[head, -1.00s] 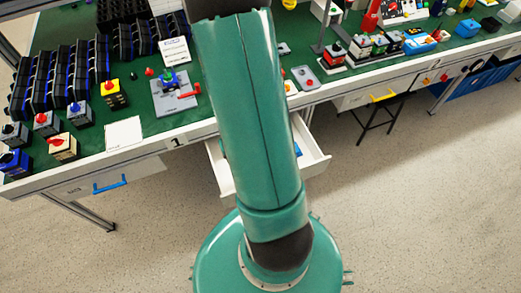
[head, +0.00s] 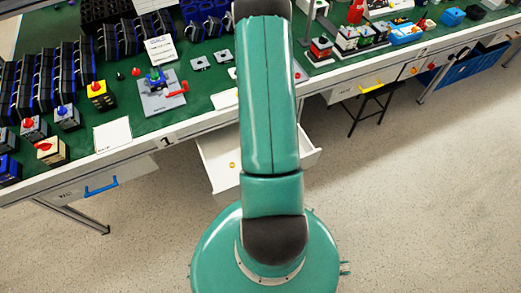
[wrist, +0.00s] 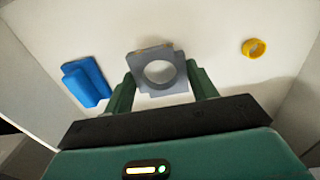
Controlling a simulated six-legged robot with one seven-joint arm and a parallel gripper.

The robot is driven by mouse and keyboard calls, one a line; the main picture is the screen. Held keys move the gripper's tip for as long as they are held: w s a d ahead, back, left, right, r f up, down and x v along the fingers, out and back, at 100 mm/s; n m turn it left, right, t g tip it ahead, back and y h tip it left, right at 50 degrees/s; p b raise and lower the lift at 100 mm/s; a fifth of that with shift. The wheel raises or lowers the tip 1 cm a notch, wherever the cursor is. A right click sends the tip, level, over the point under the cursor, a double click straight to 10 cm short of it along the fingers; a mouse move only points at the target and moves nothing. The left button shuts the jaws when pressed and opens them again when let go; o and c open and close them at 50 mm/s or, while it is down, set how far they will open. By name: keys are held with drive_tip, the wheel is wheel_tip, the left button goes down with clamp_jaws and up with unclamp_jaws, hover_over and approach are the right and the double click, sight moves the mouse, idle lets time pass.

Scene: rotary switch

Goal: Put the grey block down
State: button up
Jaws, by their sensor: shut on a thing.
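The grey block (wrist: 141,61), squarish with a round hole through its middle, is between the fingers of my gripper (wrist: 161,75) in the wrist view. My gripper is shut on it, one green finger at each side. The block is over the white floor of the open drawer (head: 215,160); I cannot tell whether it touches the floor. In the head view my arm hides the gripper and the block.
In the drawer, a blue block (wrist: 87,82) lies left of the gripper and a yellow ring (wrist: 254,48) lies to the right. Bare drawer floor separates them from the grey block. Above the drawer is the green bench (head: 135,100), crowded with switches.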

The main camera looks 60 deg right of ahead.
drive_tip(key=shift+f, duration=0.55)
drive_tip(key=o, duration=1.1)
drive_tip(key=shift+f, duration=0.1)
